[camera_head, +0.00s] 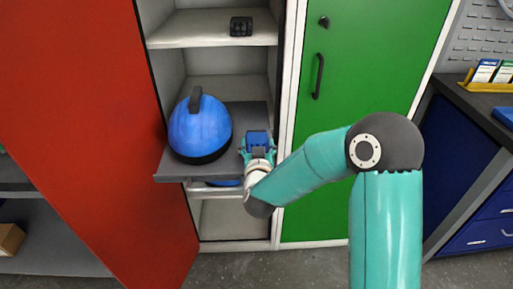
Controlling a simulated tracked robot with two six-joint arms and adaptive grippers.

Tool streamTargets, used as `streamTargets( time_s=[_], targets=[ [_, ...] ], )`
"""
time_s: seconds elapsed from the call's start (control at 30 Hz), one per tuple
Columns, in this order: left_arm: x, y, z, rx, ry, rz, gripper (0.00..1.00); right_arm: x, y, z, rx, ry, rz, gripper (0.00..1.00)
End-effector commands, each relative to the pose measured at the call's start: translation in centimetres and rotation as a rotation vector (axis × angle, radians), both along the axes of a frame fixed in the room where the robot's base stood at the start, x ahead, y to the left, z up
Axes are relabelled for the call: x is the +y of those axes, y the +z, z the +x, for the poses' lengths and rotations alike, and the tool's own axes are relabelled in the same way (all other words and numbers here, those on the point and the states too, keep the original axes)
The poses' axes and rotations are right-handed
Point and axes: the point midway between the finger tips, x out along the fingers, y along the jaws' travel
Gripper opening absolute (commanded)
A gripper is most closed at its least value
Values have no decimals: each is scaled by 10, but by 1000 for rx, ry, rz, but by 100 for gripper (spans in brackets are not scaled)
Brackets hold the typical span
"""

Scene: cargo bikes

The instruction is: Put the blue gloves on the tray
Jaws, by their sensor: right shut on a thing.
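My right gripper (257,153) is at the front right of a dark pull-out shelf (246,115) in an open cabinet. It is shut on a small blue thing, which looks like the blue gloves (256,138); the gripper hides part of it. From this view I cannot tell whether the gloves touch the shelf. A blue tray-like thing (505,117) shows partly at the right edge, on the workbench. My left gripper is not in view.
A blue helmet-like thing (200,130) with a dark handle sits left of my gripper. A small black object (241,26) lies on the upper shelf. The red door (80,120) stands open; the green door (360,90) is shut. A yellow holder (488,84) stands on the workbench.

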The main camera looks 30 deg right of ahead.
Motion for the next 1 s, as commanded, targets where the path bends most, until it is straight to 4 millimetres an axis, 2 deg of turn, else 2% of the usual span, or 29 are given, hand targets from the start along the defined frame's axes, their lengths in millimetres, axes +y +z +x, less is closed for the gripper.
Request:
streamTargets(
  time_s=[0.27,0.3,0.43,0.83,1.0],
  targets=[
    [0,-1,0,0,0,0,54,0,-2,0,-2,0,0,32],
    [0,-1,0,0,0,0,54,0,-2,0,-1,0,0,73],
    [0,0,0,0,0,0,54,0,-2,0,-1,0,0,95],
    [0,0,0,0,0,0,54,1,-1,-1,-1,1,0,95],
    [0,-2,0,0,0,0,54,11,1,-14,-2,3,1,95]
  ],
)
